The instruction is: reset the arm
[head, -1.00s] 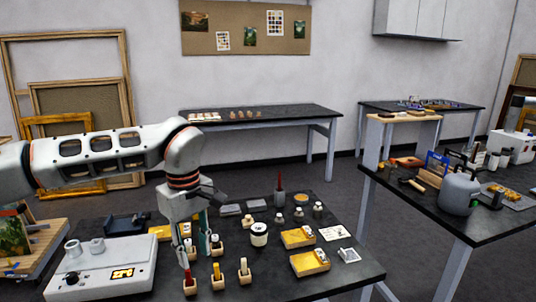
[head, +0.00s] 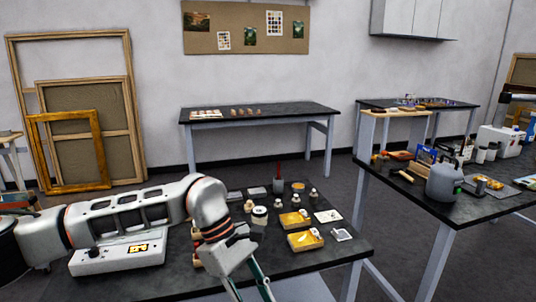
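My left arm (head: 130,215) comes in from the left, low over the front table (head: 130,283). Its gripper (head: 249,290) points down at the bottom edge of the head view, near the table's front edge. The two fingers stand apart with nothing seen between them; their tips are at or past the picture's edge. The wrist hides part of the small wooden holders behind it. My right gripper is not in view.
A white device with a lit display (head: 138,247) sits under my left forearm. Yellow trays (head: 304,240), small jars and a dark cup (head: 279,186) stand behind and right of the gripper. Another table (head: 470,209) with a grey jug (head: 444,184) is at the right.

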